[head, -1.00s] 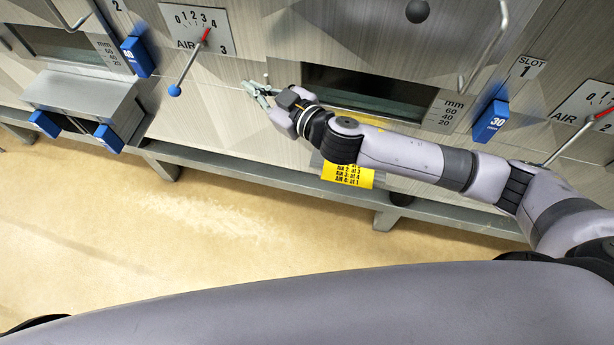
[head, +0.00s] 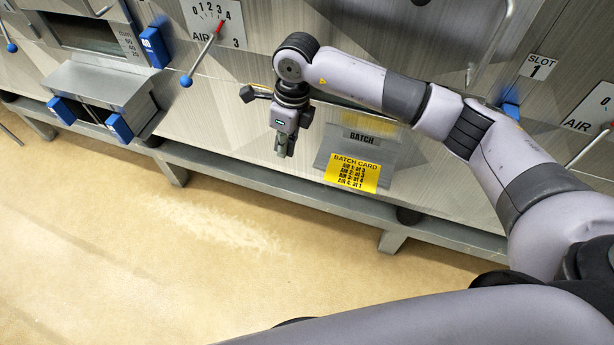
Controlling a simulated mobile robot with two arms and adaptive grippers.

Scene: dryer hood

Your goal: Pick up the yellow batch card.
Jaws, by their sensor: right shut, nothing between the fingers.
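The yellow batch card (head: 353,173) hangs at the front of the hood in a grey holder marked BATCH (head: 361,138). Its lower part, with the title and several printed lines, shows below the holder. My right gripper (head: 283,153) points down just left of the card, apart from it. It is shut and empty. My right forearm passes above the holder. My left gripper is not in view.
A grey ledge (head: 270,188) runs along the hood's foot above the tan floor (head: 130,240). An air lever with a blue knob (head: 186,81) and a drawer with blue handles (head: 120,127) are at the left. A SLOT 1 label (head: 538,67) is at the right.

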